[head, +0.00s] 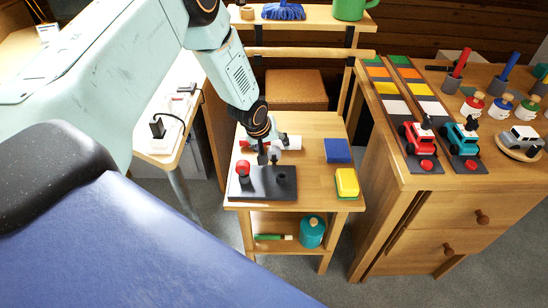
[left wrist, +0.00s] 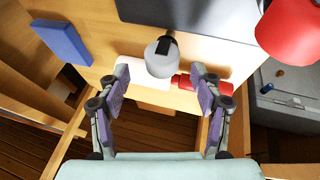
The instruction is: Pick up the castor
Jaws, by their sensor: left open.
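A pale grey rounded piece with a black strip on top, which looks like the castor (left wrist: 160,60), stands on the small wooden table (head: 310,128). In the left wrist view it lies just beyond the fingertips, between them from side to side. My left gripper (head: 268,157) is over the table behind the black tray (head: 262,186); its open, empty fingers also show in the left wrist view (left wrist: 157,82). In the head view the gripper partly covers the castor's area. My right gripper is not in view.
A white cylinder with a red end (left wrist: 185,83) lies close to the castor. A red piece (head: 243,167) stands on the tray. A blue block (head: 337,150) and a yellow sponge-like block (head: 346,183) lie to the right. A drawer cabinet (head: 450,215) stands further right.

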